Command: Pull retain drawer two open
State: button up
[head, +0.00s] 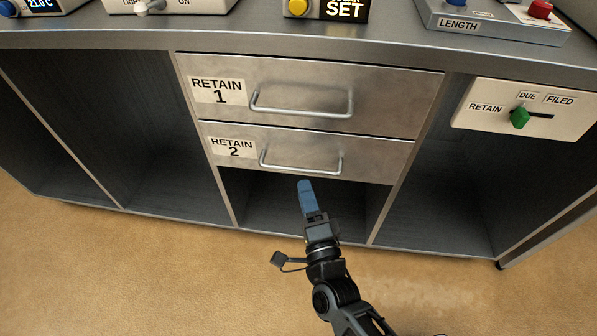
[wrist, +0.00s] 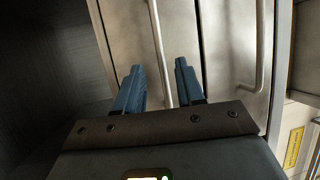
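Retain drawer two (head: 375,158) is a metal drawer front labelled "RETAIN 2" (head: 232,148), shut in the cabinet below drawer one. Its bar handle (head: 301,171) runs across the front. My gripper (head: 305,183) has blue fingers and appears just below this handle in the head view. In the wrist view my gripper (wrist: 160,68) is open, its two fingers apart. The drawer two handle (wrist: 157,40) passes through the gap between them in the picture. I cannot tell whether the fingers reach around the bar or touch it.
Drawer one (head: 390,95) with its own handle (head: 300,110) is shut above; that handle (wrist: 259,50) also shows in the wrist view. Open dark compartments lie below and at both sides. A panel with a green slider (head: 519,118) is at the right. The countertop (head: 250,38) overhangs above.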

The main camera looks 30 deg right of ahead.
aim_at(299, 170)
jog(key=x, duration=0.6)
jog(key=shift+w+d+r, duration=0.1)
jog(key=shift+w, duration=0.2)
jog(key=shift+c, duration=0.2)
grip_shut()
